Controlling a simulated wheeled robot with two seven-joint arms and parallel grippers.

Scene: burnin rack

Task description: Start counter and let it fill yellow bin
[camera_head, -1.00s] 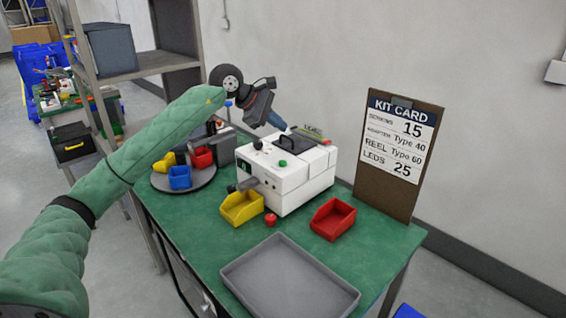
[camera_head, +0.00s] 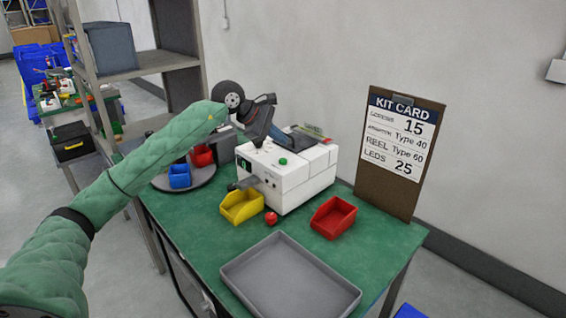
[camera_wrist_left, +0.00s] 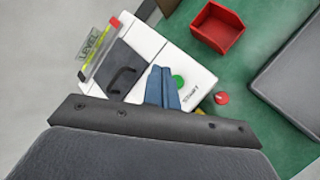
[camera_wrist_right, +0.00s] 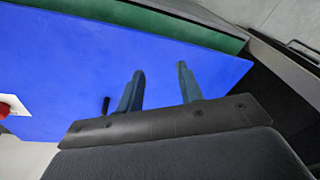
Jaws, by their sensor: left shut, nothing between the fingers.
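The white counter (camera_head: 308,180) stands on the green bench, with a green button (camera_head: 283,161) on top and a small display on its front. The yellow bin (camera_head: 241,207) sits below the counter's front chute; its inside looks empty. My left gripper (camera_head: 257,143) is above the counter, pointing down. In the left wrist view its shut, empty fingers (camera_wrist_left: 164,70) appear just beside the green button (camera_wrist_left: 178,81), marked START; I cannot tell whether they touch. My right gripper (camera_wrist_right: 160,78) is open and empty over a blue surface, and does not show in the head view.
A red bin (camera_head: 333,217) and a grey tray (camera_head: 290,281) lie on the bench. A small red button (camera_head: 271,218) is beside the yellow bin. A turntable (camera_head: 184,182) with small bins is at left. A kit card board (camera_head: 400,155) stands at the back right.

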